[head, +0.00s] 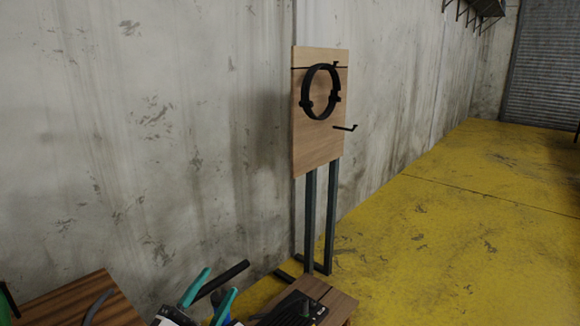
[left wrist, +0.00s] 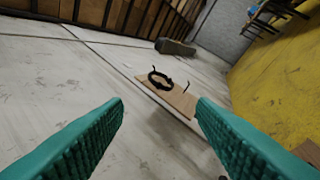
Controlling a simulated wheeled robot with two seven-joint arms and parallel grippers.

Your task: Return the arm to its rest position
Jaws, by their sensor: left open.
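My left gripper (head: 208,294) is at the bottom of the head view, with its two teal fingers spread apart and nothing between them. My right gripper does not show.
A black hook (head: 345,127) sticks out from the board below the ring. A wooden surface (head: 70,300) is at the bottom left, and another wooden top (head: 340,303) with dark items stands right of the gripper. The yellow floor (head: 460,230) at right is clear.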

